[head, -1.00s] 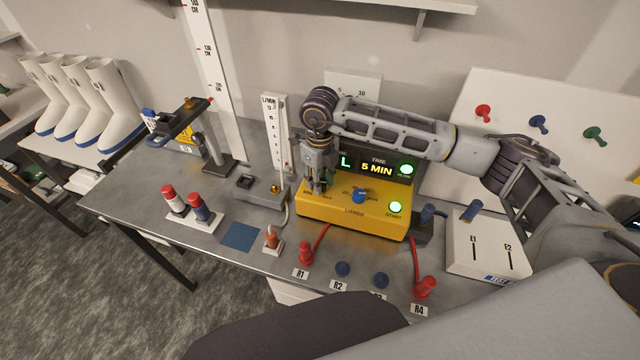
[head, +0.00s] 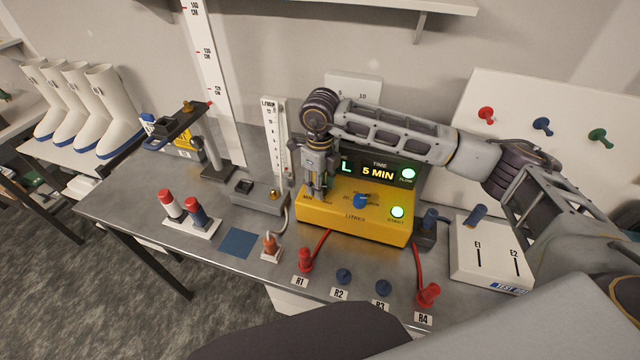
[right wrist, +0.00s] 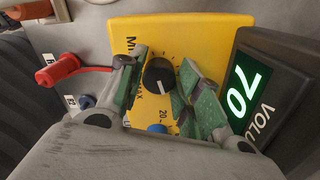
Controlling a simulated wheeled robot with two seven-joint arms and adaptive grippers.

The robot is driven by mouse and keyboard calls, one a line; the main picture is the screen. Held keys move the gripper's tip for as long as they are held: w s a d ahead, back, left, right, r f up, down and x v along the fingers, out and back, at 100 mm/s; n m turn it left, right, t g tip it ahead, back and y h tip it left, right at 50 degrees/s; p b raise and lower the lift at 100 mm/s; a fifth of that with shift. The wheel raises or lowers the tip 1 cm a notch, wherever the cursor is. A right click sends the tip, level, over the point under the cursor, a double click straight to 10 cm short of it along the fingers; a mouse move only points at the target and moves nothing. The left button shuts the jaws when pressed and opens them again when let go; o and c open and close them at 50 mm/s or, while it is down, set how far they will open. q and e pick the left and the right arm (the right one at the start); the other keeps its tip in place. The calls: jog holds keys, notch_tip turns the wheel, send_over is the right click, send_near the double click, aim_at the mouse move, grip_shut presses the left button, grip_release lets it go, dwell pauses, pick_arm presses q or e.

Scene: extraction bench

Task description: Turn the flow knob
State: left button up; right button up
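The yellow pump unit (head: 352,226) stands on the bench, with a black knob (right wrist: 158,76) beside MIN and MAX marks on its face. The knob has a white pointer line; no label reading flow is legible on it. My right gripper (head: 317,192) is over the unit's left part and hides this knob in the head view. In the right wrist view its green-padded fingers (right wrist: 160,88) are apart, one on each side of the knob, with visible gaps. A blue knob (head: 361,200) sits to the right, above LITRES. My left gripper is not in view.
A dark display (head: 378,172) reading 5 MIN stands behind the unit, beside green-lit buttons. A flow gauge (head: 275,140) with a brass knob (head: 274,194) stands at left. Red plugs (head: 305,260) and cables lie in front. A blue square (head: 238,243) marks clear bench.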

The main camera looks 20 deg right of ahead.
jog(key=shift+o, duration=1.4)
notch_tip(320, 180, up, 12)
jog(key=shift+f, duration=0.1)
dwell(0.3)
